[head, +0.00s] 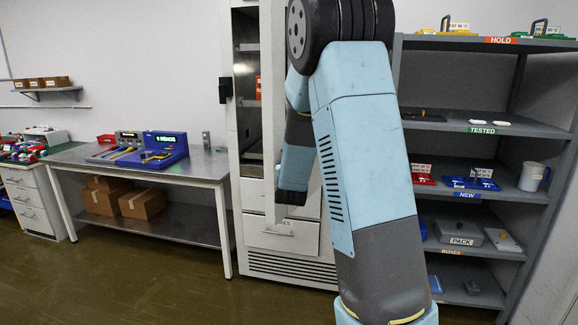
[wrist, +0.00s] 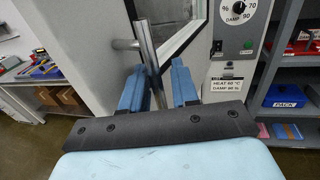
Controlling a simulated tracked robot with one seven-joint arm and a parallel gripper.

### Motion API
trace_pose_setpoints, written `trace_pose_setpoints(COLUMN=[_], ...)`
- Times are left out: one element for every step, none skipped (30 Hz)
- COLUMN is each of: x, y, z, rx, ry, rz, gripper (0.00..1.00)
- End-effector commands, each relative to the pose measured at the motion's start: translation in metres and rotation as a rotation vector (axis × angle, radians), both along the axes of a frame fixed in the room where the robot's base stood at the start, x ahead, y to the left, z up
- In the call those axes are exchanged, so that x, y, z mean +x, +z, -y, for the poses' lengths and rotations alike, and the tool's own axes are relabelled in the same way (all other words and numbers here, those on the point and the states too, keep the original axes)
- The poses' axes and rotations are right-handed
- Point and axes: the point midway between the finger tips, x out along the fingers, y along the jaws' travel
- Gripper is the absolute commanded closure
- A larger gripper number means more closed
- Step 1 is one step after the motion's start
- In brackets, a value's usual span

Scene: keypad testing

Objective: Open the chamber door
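The chamber (head: 230,150) is a tall white cabinet, with its right side hidden behind my arm. Its shelved inside shows, and a white vertical door edge (head: 269,120) stands forward of it, so the door looks ajar. In the wrist view, the door's metal bar handle (wrist: 147,45) rises between the two blue fingers of my gripper (wrist: 158,85). The bar is close to the left finger, with a gap to the right finger. My gripper looks open around the handle. In the head view, my arm hides the fingers.
A control panel with a dial (wrist: 237,10) is right of the door. A grey shelf rack (head: 480,128) stands at right. A workbench (head: 200,165) with a blue device (head: 168,150) is at left. The floor (head: 130,270) in front is clear.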

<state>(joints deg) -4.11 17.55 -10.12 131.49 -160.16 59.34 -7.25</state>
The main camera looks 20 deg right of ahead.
Motion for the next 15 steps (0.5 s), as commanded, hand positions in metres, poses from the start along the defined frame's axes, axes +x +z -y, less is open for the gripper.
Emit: trace_pose_setpoints(x=[0.000, 0.000, 0.000, 0.000, 0.000, -0.001, -0.001, -0.003, -0.006, -0.009, -0.012, -0.017, -0.022, -0.027, -0.034], y=[0.000, 0.000, 0.000, 0.000, 0.000, 0.001, 0.001, 0.001, 0.001, 0.001, 0.001, 0.000, 0.000, 0.000, 0.001], z=[-0.001, -0.002, -0.002, -0.003, -0.003, -0.003, -0.004, -0.005, -0.007, -0.008, -0.009, -0.012, -0.013, -0.015, -0.018], rx=[0.000, 0.000, 0.000, 0.000, 0.000, 0.000, 0.001, 0.001, 0.001, 0.001, 0.001, 0.001, 0.001, 0.001, 0.001], ry=[0.002, 0.002, 0.003, 0.004, 0.004, 0.004, 0.005, 0.006, 0.006, 0.006, 0.006, 0.006, 0.006, 0.006, 0.006], rz=[0.000, 0.001, 0.001, 0.001, 0.001, 0.001, 0.001, 0.001, 0.001, 0.001, 0.001, 0.000, 0.000, 0.000, 0.001], gripper=[0.71, 0.71, 0.71, 0.71, 0.71, 0.71, 0.71, 0.71, 0.71, 0.71, 0.71, 0.71, 0.71, 0.71, 0.71])
